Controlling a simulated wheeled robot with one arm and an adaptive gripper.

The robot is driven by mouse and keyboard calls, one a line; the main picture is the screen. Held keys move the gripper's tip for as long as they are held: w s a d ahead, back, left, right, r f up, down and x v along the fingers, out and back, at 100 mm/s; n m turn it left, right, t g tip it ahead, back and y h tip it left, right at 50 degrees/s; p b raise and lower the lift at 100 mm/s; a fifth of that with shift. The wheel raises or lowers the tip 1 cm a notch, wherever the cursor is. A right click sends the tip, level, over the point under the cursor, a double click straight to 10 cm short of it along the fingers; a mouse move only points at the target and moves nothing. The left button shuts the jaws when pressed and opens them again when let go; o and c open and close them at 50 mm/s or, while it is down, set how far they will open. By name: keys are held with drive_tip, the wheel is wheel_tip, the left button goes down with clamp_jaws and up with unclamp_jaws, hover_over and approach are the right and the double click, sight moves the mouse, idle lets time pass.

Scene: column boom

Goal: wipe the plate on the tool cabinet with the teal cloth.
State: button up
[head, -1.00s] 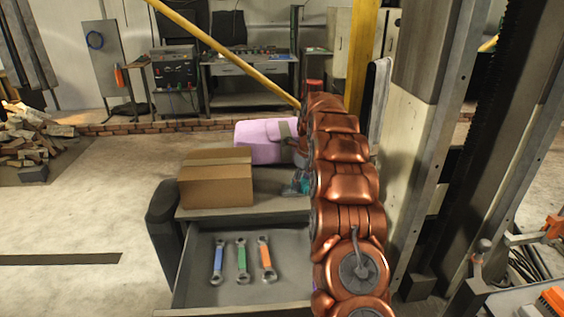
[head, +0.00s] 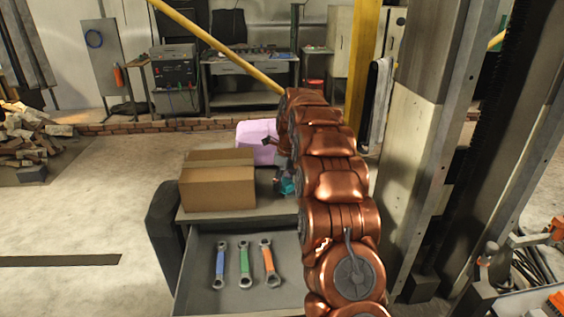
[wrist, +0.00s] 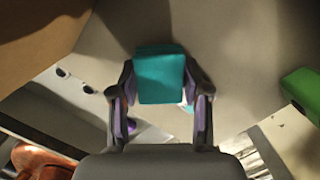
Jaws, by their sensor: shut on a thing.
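The teal cloth (wrist: 160,80) is held as a folded block between the fingers of my gripper (wrist: 160,92) in the wrist view. In the head view the cloth (head: 288,187) shows as a small teal patch beside my arm, low over the tool cabinet (head: 245,221), right of the cardboard box. Whether the cloth touches the cabinet top I cannot tell. I cannot make out the plate in either view; my arm hides the right part of the cabinet top in the head view. The cabinet top (wrist: 235,45) fills much of the wrist view.
A cardboard box (head: 218,182) stands on the cabinet's left side, close to my gripper. A pink case (head: 256,140) is behind, partly covered by my arm. The open drawer (head: 210,292) holds three wrenches (head: 244,264). A green object (wrist: 301,90) is at the wrist view's right.

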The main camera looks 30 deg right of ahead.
wheel_tip(320, 180, up, 2)
drive_tip(key=shift+w+a+r+p, duration=0.1)
drive_tip(key=shift+r+p, duration=0.3)
drive_tip(key=shift+r, duration=0.35)
drive_tip(key=shift+r+p, duration=0.7)
drive_tip(key=shift+r, duration=1.2)
